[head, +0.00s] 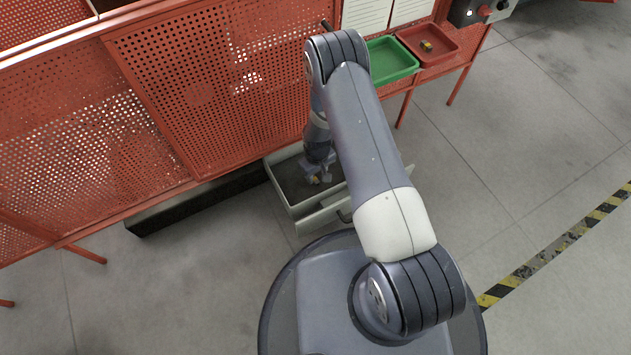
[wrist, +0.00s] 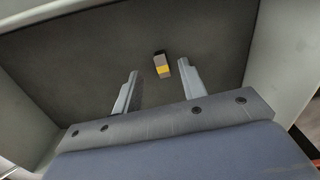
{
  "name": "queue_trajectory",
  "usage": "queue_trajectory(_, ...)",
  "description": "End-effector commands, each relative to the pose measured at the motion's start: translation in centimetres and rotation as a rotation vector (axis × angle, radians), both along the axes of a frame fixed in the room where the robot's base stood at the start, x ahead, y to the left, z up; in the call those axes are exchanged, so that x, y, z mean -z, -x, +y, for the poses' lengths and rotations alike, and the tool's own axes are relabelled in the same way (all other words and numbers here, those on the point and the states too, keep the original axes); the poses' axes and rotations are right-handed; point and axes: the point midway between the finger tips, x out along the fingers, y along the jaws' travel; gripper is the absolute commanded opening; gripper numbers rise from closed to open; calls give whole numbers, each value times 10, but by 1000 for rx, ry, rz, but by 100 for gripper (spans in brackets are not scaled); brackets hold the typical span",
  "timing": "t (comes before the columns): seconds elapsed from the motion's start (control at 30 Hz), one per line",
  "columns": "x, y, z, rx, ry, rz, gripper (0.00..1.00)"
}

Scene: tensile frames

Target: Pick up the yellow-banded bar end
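The yellow-banded bar end (wrist: 162,67) is a small grey piece with a dark end and a yellow band. It lies on the dark floor of an open drawer. In the wrist view it is just beyond my gripper's fingertips, closer to the right finger. My gripper (wrist: 158,72) is open and its fingers point down into the drawer, with nothing between them. In the head view my gripper (head: 319,174) is inside the drawer (head: 283,188), and a small yellowish spot shows at its tips. My arm hides part of the drawer there.
The drawer's pale walls rise close around my gripper. Red perforated panels (head: 205,85) stand behind it. A green tray (head: 388,62) and a red tray (head: 445,45) holding a small yellow-and-dark piece (head: 426,46) sit at the upper right. Grey floor at right is clear.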

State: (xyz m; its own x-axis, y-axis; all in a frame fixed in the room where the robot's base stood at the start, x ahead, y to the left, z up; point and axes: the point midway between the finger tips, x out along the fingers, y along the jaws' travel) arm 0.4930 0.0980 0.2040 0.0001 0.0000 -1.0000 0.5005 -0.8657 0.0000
Motion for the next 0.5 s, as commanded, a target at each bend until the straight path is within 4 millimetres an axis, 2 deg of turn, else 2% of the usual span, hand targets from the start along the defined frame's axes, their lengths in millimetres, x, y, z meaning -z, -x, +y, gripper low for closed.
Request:
queue_trajectory(0.03, 13, 0, 0, 0, 1, 2, 40)
queue_trajectory(0.2, 35, 1, 0, 0, 1, 2, 40)
queue_trajectory(0.43, 34, 0, 0, 0, 0, 0, 40)
queue_trajectory(0.5, 34, 0, 0, 0, 0, 0, 35)
